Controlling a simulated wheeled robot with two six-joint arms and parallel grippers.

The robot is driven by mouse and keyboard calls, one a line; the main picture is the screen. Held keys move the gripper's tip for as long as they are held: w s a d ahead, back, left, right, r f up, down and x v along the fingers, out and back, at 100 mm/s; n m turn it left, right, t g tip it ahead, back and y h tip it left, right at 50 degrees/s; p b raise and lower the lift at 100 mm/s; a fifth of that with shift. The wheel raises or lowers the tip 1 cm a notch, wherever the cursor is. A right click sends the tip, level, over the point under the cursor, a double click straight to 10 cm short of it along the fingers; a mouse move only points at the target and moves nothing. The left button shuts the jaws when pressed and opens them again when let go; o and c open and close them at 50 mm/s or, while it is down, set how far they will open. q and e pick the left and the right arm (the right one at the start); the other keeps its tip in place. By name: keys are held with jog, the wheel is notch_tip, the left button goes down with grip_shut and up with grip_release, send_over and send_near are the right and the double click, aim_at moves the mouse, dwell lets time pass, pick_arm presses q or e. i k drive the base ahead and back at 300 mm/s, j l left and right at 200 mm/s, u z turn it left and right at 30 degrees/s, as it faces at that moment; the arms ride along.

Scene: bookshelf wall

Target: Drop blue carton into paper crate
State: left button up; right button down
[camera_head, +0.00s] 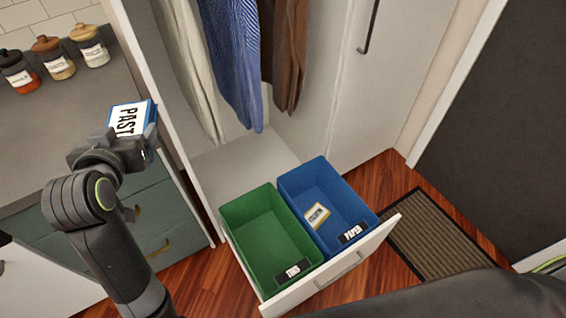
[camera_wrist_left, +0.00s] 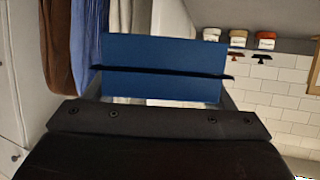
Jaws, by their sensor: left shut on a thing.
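The blue carton (camera_head: 131,115) has a white label reading "PAST" and is in my left gripper (camera_head: 140,145), held up beside the counter's edge. In the left wrist view the blue carton (camera_wrist_left: 165,55) fills the space between the fingers of the left gripper (camera_wrist_left: 160,85), which is shut on it. The blue paper crate (camera_head: 352,215), labelled "PAPER", stands in the pulled-out drawer, right of and lower than the carton. A small white-and-yellow packet (camera_head: 317,215) lies inside it. My right gripper is not in view.
A green crate (camera_head: 262,225) stands left of the paper crate in the same drawer (camera_head: 335,275). Clothes (camera_head: 235,60) hang above and behind the crates. Several jars (camera_head: 53,57) stand on the counter (camera_head: 40,140). A striped mat (camera_head: 440,228) lies on the wooden floor to the right.

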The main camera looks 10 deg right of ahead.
aim_at(334, 239)
jog(key=i+l+u, duration=0.2)
jog(key=l, duration=1.75)
jog(key=k, duration=0.1)
